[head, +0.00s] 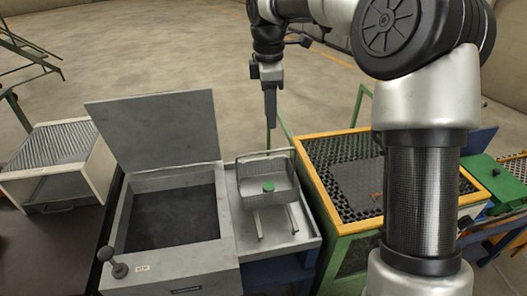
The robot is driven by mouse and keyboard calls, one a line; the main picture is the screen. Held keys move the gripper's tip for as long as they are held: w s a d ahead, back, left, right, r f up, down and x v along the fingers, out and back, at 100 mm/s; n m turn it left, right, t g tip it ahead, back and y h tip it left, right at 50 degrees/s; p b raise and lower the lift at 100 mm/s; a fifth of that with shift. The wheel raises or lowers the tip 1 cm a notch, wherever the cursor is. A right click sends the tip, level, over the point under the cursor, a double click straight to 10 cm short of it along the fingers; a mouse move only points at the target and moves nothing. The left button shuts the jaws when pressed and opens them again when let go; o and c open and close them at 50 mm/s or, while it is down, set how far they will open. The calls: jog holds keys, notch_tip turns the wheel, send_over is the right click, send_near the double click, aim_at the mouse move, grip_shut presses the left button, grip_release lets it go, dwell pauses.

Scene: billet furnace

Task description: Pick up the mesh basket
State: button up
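The mesh basket (273,200) is a small grey wire basket with a thin raised handle or rim bar at its back. It is on a grey metal tray (272,245) right of the open box. A green round piece (268,186) is inside it. My gripper (270,120) points down, beyond and above the basket in the picture, apart from it. It is seen edge-on as one narrow dark shape, so its opening cannot be told. Nothing shows held in it.
An open furnace box (230,250) with a raised lid (155,130) stands left of the basket. A green-framed table with a black perforated top (320,150) is to the right, partly hidden by my arm. A slatted white box (60,165) is far left. Open floor lies behind.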

jog(key=shift+n, duration=0.8)
jog(key=w+f, duration=0.1)
jog(key=f, duration=0.8)
jog(key=w+f, duration=0.1)
jog(key=f, duration=0.4)
jog(key=shift+w+a, duration=0.35)
jog(key=shift+a, duration=0.05)
notch_tip(320, 180, down, 5)
jog(key=shift+s+f+p, duration=0.1)
jog(key=shift+s+p, duration=0.05)
jog(key=shift+p, duration=0.15)
grip_shut()
